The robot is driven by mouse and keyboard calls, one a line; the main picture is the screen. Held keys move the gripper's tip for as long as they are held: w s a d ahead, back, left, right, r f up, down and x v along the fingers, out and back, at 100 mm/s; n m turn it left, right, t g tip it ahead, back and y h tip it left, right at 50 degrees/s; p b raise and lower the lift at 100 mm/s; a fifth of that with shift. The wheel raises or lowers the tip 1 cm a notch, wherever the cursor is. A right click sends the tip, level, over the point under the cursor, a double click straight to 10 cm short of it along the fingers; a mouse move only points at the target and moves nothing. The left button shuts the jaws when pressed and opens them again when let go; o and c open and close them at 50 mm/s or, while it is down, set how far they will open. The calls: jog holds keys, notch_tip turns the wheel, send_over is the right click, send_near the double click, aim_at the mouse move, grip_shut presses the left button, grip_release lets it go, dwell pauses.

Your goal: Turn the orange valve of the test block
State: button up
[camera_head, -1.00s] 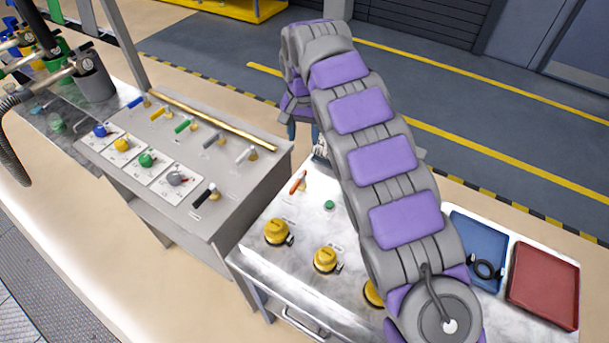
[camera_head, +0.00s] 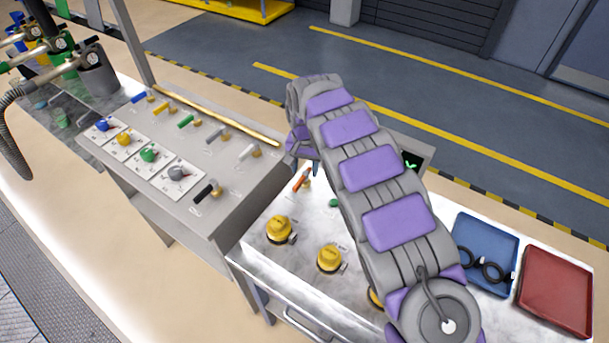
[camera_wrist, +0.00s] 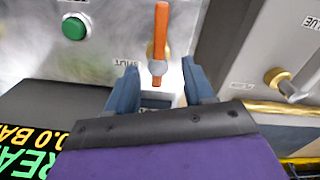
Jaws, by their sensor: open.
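The orange valve (camera_head: 302,178) is a slim orange lever on a brass stem, on the marbled top of the test block (camera_head: 312,222). In the wrist view the orange valve lever (camera_wrist: 161,34) stands just ahead of my gripper (camera_wrist: 163,86), roughly in line with the gap between the fingers. The lever's near end is close to the fingertip level, and I see no contact. My gripper is open and empty. In the head view my arm hides part of the block, and the fingers are mostly hidden.
A green button (camera_wrist: 74,26) and a dark display (camera_wrist: 38,130) lie left of the lever in the wrist view. Yellow knobs (camera_head: 279,229) stand on the block. A grey valve panel (camera_head: 225,175) stands to the left. Blue (camera_head: 490,228) and red (camera_head: 556,290) trays lie at right.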

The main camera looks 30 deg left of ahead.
aim_at(305, 172)
jog(key=shift+d+f, duration=0.1)
jog(key=shift+f, duration=1.45)
grip_shut()
